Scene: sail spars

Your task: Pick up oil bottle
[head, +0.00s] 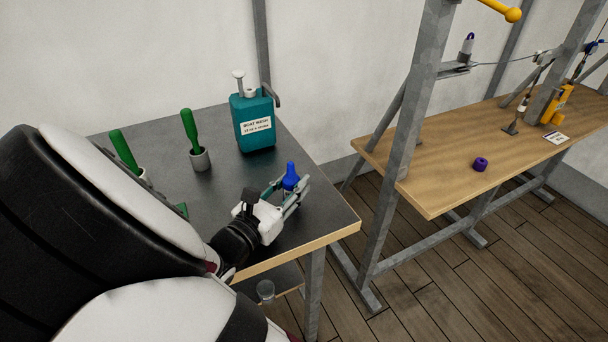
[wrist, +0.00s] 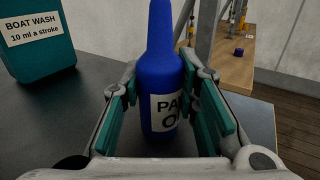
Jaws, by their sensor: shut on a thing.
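The oil bottle (head: 291,173) is blue with a narrow top and stands upright on the dark table near its right corner. In the wrist view the bottle (wrist: 164,70) has a white label, partly hidden by a finger, with only some letters readable. My gripper (head: 291,190) is shut on the bottle, with its two teal-padded fingers (wrist: 160,110) on either side of its body. I cannot tell whether the bottle's base is touching the table.
A teal boat wash jug (head: 254,122) with a pump stands behind the bottle; it also shows in the wrist view (wrist: 38,50). Green-handled tools (head: 190,127) stand in grey cups to the left. A wooden bench (head: 440,170) with a purple roll (head: 480,164) is to the right, beyond a grey post (head: 412,110).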

